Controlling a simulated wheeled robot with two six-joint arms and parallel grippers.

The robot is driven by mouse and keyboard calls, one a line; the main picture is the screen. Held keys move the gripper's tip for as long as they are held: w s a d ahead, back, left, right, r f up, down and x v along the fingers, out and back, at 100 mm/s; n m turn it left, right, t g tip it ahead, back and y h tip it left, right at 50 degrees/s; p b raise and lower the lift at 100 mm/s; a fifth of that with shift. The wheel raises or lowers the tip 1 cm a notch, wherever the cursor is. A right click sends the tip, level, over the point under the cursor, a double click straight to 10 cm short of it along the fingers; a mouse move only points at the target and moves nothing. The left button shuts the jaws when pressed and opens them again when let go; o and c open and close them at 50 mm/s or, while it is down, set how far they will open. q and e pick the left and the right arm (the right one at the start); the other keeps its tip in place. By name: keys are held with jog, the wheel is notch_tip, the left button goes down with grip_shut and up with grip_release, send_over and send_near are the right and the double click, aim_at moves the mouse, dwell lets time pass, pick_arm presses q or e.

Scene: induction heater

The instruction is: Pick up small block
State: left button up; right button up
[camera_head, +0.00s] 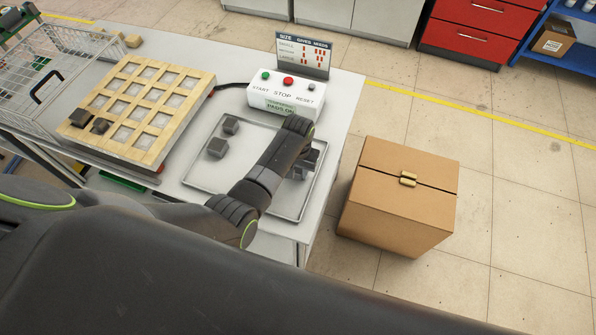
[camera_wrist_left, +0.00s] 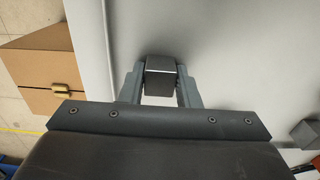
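My left gripper (camera_head: 309,161) is over the right side of the metal tray (camera_head: 201,185). In the left wrist view the left gripper (camera_wrist_left: 161,80) has a dark grey block (camera_wrist_left: 161,82) between its fingers, which sit close against both sides. In the head view the arm and gripper partly hide this block, and I cannot tell whether it is clear of the tray. Two other grey blocks, one farther back (camera_head: 231,124) and one nearer (camera_head: 217,147), sit on the left part of the tray. My right gripper is not in view.
A wooden grid board (camera_head: 146,104) with two dark blocks (camera_head: 80,117) stands left of the tray. A white button box (camera_head: 287,96) with a size sign (camera_head: 303,54) stands behind the tray. A wire basket (camera_head: 62,58) is far left. A cardboard box (camera_head: 400,196) is right of the table.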

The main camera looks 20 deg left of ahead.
pick_arm(q)
grip_shut()
notch_tip(320, 180, up, 9)
jog(key=shift+r+b, duration=0.1)
jog(key=shift+b, duration=0.2)
jog(key=shift+r, duration=0.1)
notch_tip(320, 180, down, 6)
jog(key=b, duration=0.6)
jog(key=shift+b, duration=0.4)
